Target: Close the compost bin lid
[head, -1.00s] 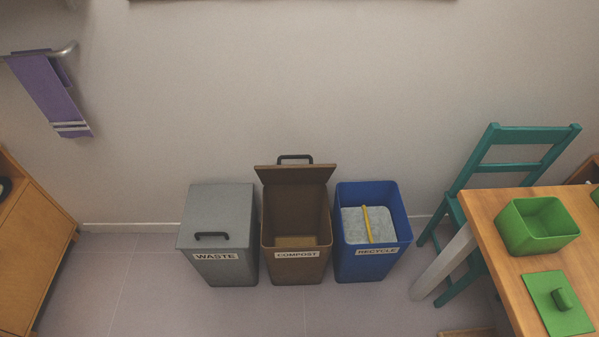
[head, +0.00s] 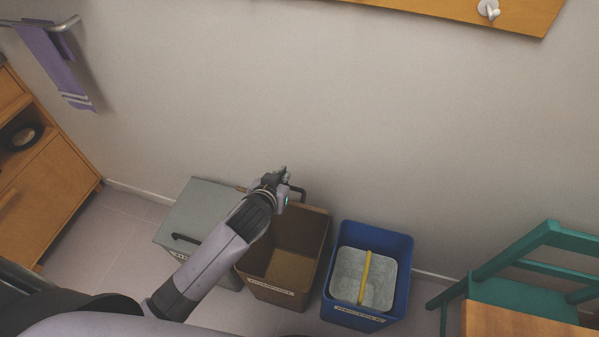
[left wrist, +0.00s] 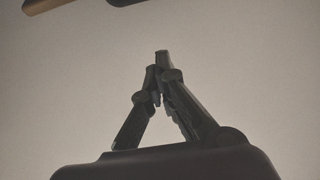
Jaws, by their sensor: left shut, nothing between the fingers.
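The brown compost bin (head: 283,262) stands between the grey waste bin and the blue recycle bin. Its inside shows from above. Its lid (head: 312,211) is up at the back, near the wall, with a dark handle (head: 299,192) at its top edge. My left arm reaches across from the lower left and hides part of the lid and the waste bin. My left gripper (head: 284,172) is beside the lid's handle in the picture; I cannot tell whether they touch. In the left wrist view its fingers (left wrist: 160,68) are shut and empty. My right gripper is not in view.
The grey waste bin (head: 205,205) has its lid down. The blue recycle bin (head: 386,242) is open and holds a grey item with a yellow strip. A teal chair (head: 510,285) and wooden table (head: 500,320) are at the right. A wooden cabinet (head: 60,180) is at the left.

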